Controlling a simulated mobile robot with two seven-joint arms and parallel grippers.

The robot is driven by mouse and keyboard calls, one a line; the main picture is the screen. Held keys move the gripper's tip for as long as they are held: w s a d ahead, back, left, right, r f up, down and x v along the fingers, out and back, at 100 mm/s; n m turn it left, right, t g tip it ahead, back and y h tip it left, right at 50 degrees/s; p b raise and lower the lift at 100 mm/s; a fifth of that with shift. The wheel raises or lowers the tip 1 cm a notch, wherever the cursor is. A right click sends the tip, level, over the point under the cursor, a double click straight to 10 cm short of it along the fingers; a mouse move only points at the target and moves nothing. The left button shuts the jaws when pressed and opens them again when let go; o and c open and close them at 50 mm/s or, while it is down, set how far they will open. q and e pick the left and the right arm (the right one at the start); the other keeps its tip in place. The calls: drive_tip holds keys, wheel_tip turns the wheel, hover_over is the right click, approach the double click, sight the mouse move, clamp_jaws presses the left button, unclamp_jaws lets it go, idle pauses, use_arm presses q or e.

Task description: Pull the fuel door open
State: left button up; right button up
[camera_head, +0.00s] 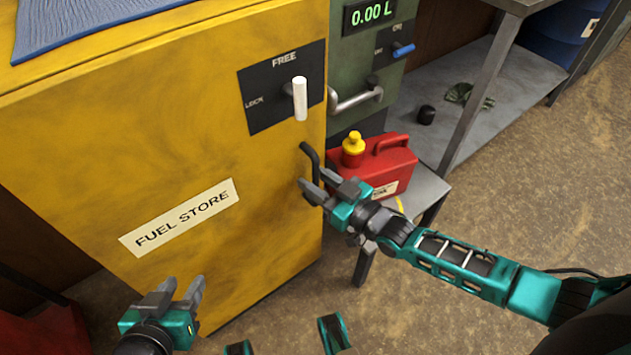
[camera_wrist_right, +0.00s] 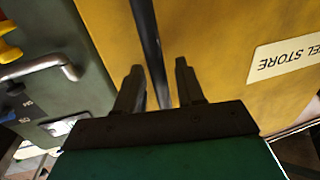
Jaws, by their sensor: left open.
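The fuel door is the yellow front (camera_head: 165,120) of the cabinet, with a FUEL STORE label (camera_head: 180,217); it looks shut. Its dark bar handle (camera_head: 311,158) is near the right edge. A white lever (camera_head: 299,98) stands upright below the word FREE. My right gripper (camera_head: 316,187) is at the handle's lower part. In the right wrist view the dark handle (camera_wrist_right: 148,40) runs between the two fingers (camera_wrist_right: 158,80), with gaps showing on both sides. My left gripper (camera_head: 185,285) is open and empty, low in front of the door.
A red fuel can (camera_head: 372,165) with a yellow cap stands on a low stand, close behind my right gripper. A green dispenser (camera_head: 365,60) with a metal handle (camera_head: 355,98) is beside the cabinet. A grey bench (camera_head: 500,100) stands behind. The floor at right is clear.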

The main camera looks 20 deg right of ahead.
drive_tip(key=shift+w+a, duration=0.1)
drive_tip(key=shift+w, duration=0.05)
clamp_jaws()
idle(0.4)
